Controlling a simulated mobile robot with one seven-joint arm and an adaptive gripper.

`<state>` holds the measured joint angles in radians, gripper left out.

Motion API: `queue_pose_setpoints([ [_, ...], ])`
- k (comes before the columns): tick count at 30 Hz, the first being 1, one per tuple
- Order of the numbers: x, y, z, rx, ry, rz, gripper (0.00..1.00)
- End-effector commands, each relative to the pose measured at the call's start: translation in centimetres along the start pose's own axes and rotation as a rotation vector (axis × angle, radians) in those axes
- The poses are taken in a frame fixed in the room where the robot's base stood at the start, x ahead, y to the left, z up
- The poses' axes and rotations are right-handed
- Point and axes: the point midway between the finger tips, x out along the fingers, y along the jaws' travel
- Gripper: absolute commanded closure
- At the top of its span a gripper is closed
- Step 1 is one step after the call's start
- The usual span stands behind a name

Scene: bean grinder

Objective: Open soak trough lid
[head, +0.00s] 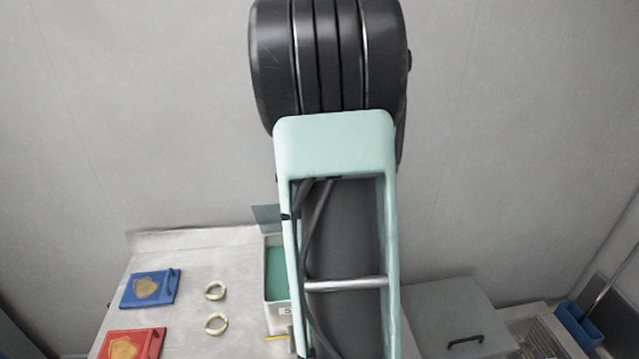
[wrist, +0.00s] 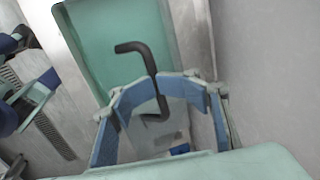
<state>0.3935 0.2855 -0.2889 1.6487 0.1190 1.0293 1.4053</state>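A teal-bottomed trough with pale walls (head: 276,298) stands on the metal table, partly hidden behind my arm in the head view. A thin grey-green panel (head: 266,217) shows at its back. In the wrist view the teal surface (wrist: 100,45) fills the upper middle. A bent black handle (wrist: 129,47) crosses in front of it. My gripper (wrist: 158,84) has its blue-padded fingers curled inward, and their tips meet around the middle of the handle. The gripper is hidden in the head view. What the handle is fixed to is unclear.
A grey box with a black handle (head: 465,342) stands at right, with a blue holder (head: 578,325) beyond. A wall rises close behind.

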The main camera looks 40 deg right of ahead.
Motion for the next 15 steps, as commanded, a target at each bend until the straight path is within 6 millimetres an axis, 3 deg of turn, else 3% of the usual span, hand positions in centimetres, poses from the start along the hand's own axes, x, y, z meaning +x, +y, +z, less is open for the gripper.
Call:
queue_pose_setpoints([
  [15, -0.52, -0.45, 0.02, -0.001, 0.0, -0.002, 0.74],
])
